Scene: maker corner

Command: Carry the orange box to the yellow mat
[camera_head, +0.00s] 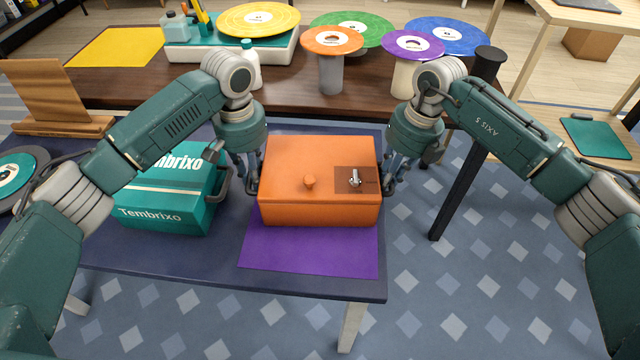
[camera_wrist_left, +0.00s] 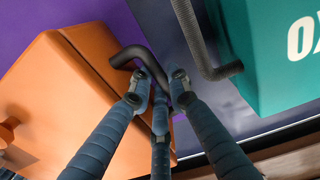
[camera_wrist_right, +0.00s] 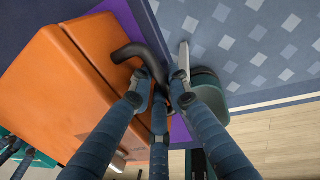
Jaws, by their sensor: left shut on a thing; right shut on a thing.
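The orange box (camera_head: 300,160) has a knob and a small metal latch on its lid. It stands on or just above the purple mat (camera_head: 310,255) on the near dark table; I cannot tell if it touches. My left gripper (camera_head: 250,185) is shut on the box's dark left handle, which shows in the left wrist view (camera_wrist_left: 140,58). My right gripper (camera_head: 388,183) is shut on the right handle, which shows in the right wrist view (camera_wrist_right: 140,55). The yellow mat (camera_head: 115,47) lies bare at the back left on the far brown table.
A teal Tembrixo case (camera_head: 165,205) stands close left of the box. A wooden stand (camera_head: 55,95) and a dark disc (camera_head: 20,175) are further left.

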